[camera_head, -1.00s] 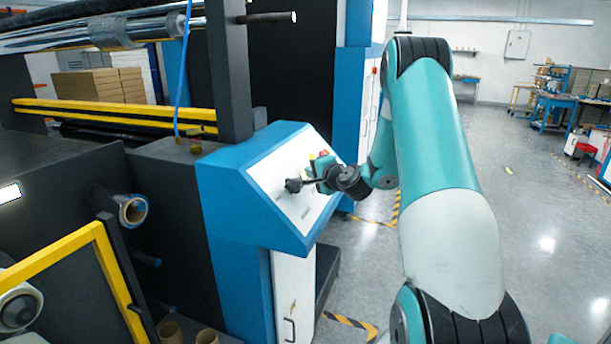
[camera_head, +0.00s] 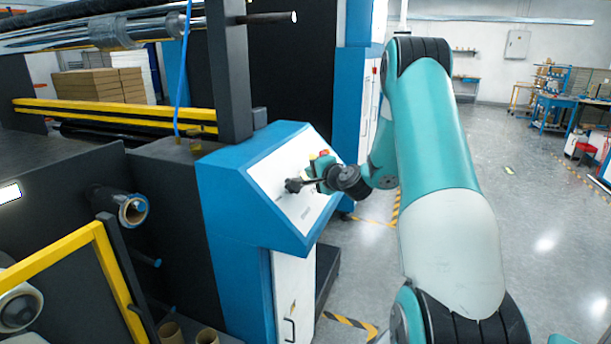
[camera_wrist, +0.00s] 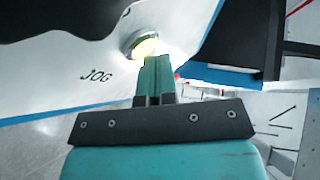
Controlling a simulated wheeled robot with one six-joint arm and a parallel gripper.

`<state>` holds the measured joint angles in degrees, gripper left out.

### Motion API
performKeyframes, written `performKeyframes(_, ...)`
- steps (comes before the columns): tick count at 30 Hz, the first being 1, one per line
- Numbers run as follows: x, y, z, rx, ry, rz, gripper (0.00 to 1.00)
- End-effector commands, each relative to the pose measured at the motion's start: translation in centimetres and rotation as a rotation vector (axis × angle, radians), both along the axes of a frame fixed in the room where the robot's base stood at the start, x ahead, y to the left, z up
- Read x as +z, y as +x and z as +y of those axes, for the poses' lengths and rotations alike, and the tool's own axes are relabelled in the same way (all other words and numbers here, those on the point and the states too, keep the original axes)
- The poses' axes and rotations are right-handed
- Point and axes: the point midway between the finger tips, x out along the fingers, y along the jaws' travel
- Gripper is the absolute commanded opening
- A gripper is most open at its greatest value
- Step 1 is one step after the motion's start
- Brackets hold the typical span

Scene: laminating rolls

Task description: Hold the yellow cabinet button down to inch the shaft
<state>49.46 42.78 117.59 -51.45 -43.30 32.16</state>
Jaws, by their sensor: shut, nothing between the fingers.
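The yellow button (camera_wrist: 146,46) glows inside a round metal rim on the white panel in the wrist view. The word JOG (camera_wrist: 96,76) is printed beside it. My gripper (camera_wrist: 156,64) is shut and empty, with its teal fingertips right at the button's lower edge. I cannot tell whether the tips press on it or stop just short. In the head view, my wrist reaches over the sloped white panel of the blue cabinet (camera_head: 237,178), and the yellow button is not clearly visible there.
A red button (camera_head: 323,153) stands at the panel's upper right. A dark, blurred shape (camera_wrist: 60,18) fills the wrist view's upper left. A yellow guard frame (camera_head: 60,250) stands at the front left. Open floor (camera_head: 480,130) lies to the right of my arm.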

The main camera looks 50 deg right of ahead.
Motion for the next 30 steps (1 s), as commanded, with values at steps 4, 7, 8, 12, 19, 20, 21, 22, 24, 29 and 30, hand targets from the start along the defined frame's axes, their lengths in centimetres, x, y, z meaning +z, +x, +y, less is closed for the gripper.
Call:
performKeyframes(4, -0.03, 0.0, 0.03, 0.001, 0.0, 0.001, 0.0)
performKeyframes(7, -0.03, 0.0, 0.03, 0.001, 0.0, 0.001, 0.0)
performKeyframes(8, -0.03, 0.0, 0.03, 0.001, 0.0, 0.001, 0.0)
performKeyframes(12, -0.03, 0.0, 0.03, 0.001, 0.0, 0.001, 0.0)
performKeyframes(19, -0.03, 0.0, 0.03, 0.001, 0.0, 0.001, 0.0)
performKeyframes(20, -0.02, -0.01, 0.02, 0.001, 0.0, 0.001, 0.0)
performKeyframes(21, 0.02, -0.04, 0.0, 0.001, 0.0, 0.001, 0.0)
performKeyframes(22, 0.07, -0.08, -0.02, 0.0, 0.0, 0.0, 0.0)
performKeyframes(24, 0.25, -0.23, -0.09, 0.0, 0.0, 0.0, 0.0)
performKeyframes(29, 0.82, -0.8, -0.35, -0.001, 0.001, 0.0, 0.0)
performKeyframes(30, 0.96, -0.91, -0.4, -0.001, 0.001, 0.0, 0.0)
